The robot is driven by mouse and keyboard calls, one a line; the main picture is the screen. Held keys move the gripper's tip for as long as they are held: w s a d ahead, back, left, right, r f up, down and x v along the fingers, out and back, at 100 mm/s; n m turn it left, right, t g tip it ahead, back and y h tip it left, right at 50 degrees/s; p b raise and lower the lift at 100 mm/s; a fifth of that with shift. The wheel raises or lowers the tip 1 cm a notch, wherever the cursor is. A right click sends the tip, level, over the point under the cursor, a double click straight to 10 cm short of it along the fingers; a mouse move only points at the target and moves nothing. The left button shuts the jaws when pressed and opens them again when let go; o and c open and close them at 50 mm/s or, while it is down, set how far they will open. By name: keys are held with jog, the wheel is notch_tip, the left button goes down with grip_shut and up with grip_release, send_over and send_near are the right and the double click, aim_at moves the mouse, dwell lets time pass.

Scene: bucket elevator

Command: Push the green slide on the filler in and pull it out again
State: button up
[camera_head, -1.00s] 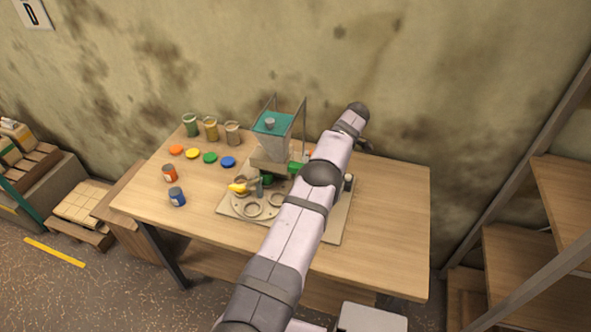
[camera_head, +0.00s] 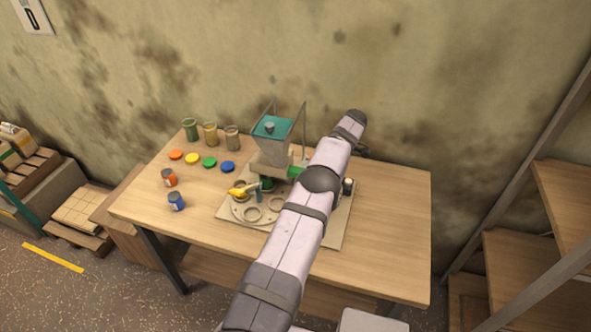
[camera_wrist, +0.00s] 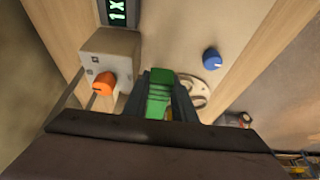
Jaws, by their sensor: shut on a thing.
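The filler (camera_head: 274,150) stands on a base plate on the table, with a teal-topped hopper and a grey body. Its green slide (camera_head: 295,172) shows as a short piece at the filler's right side; my arm hides the rest. In the wrist view the green slide (camera_wrist: 158,100) lies between the two dark fingers of my gripper (camera_wrist: 160,88), which is shut on it. In the head view my arm hides the gripper's fingers. How far in the slide sits cannot be told.
A grey box with an orange knob (camera_wrist: 103,85) is left of my gripper in the wrist view, beside a display (camera_wrist: 118,12). A blue knob (camera_wrist: 211,59) is to the right.

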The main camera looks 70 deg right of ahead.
jog(key=shift+w+b, duration=0.4)
jog(key=shift+w, duration=2.4)
jog(key=shift+s, duration=0.25)
dwell(0.8)
jog(key=shift+s+b, duration=0.3)
jog(key=shift+s, duration=2.45)
jog(key=shift+w, duration=0.1)
jog(key=o, duration=0.7)
jog(key=shift+o, duration=0.2)
jog(key=p+v, duration=0.4)
jog(key=v, duration=0.2)
